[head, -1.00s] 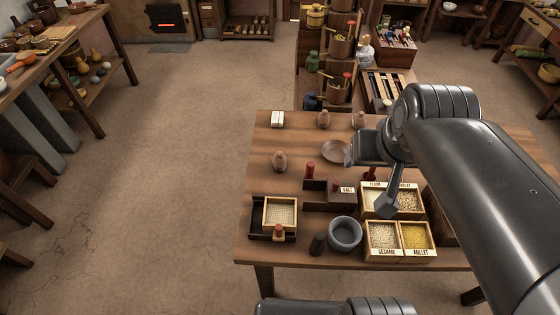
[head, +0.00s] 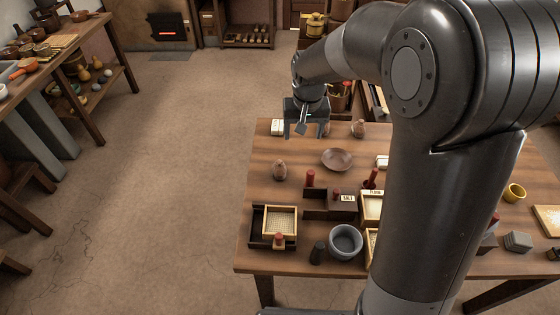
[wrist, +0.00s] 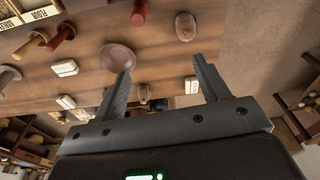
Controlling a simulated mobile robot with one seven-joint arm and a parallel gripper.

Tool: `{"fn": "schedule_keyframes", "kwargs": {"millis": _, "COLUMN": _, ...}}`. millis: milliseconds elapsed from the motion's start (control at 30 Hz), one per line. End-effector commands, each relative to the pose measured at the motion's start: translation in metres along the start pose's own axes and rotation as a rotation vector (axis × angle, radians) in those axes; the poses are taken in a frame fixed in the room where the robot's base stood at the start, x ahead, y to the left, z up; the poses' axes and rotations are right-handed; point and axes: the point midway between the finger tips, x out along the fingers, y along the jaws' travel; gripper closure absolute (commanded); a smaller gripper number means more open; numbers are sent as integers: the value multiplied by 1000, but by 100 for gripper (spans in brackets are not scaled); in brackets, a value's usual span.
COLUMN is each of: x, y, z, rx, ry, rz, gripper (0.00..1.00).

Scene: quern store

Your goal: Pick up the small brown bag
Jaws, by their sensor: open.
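A small brown bag (head: 279,170) stands on the wooden table, left of a brown plate (head: 337,159). It also shows at the top of the wrist view (wrist: 186,27). A second brown bag (head: 359,128) stands near the table's far edge. Another small brown bag (wrist: 144,93) shows in the wrist view beyond and between my fingers; in the head view my gripper mostly covers that spot. My gripper (head: 303,131) hangs above the far left part of the table, fingers open and empty. Its fingers (wrist: 161,68) touch nothing in the wrist view.
A white block (head: 277,127) lies by the far left edge. Red-topped pegs, a salt box (head: 345,200), a sieve tray (head: 280,221) and a grey bowl (head: 345,241) fill the near half. My arm hides much of the table's right. A shelf stands behind the table.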

Motion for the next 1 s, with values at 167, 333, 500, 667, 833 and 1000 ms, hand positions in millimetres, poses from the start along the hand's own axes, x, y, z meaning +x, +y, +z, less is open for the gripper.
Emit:
{"fn": "schedule_keyframes", "kwargs": {"millis": 167, "x": 58, "y": -27, "z": -23, "rx": -20, "ry": -65, "rz": 3, "gripper": 32}}
{"fn": "schedule_keyframes", "kwargs": {"millis": 333, "x": 99, "y": -45, "z": -34, "rx": -30, "ry": -105, "rz": 6, "gripper": 32}}
{"fn": "schedule_keyframes", "kwargs": {"millis": 500, "x": 119, "y": -53, "z": -37, "rx": -34, "ry": -123, "rz": 7, "gripper": 32}}
{"fn": "schedule_keyframes", "kwargs": {"millis": 667, "x": 140, "y": -54, "z": -35, "rx": -34, "ry": -127, "rz": 8, "gripper": 32}}
{"fn": "schedule_keyframes", "kwargs": {"millis": 833, "x": 166, "y": -54, "z": -32, "rx": -34, "ry": -125, "rz": 7, "gripper": 32}}
{"fn": "schedule_keyframes", "kwargs": {"millis": 1000, "x": 176, "y": -54, "z": -31, "rx": -33, "ry": -123, "rz": 7, "gripper": 32}}
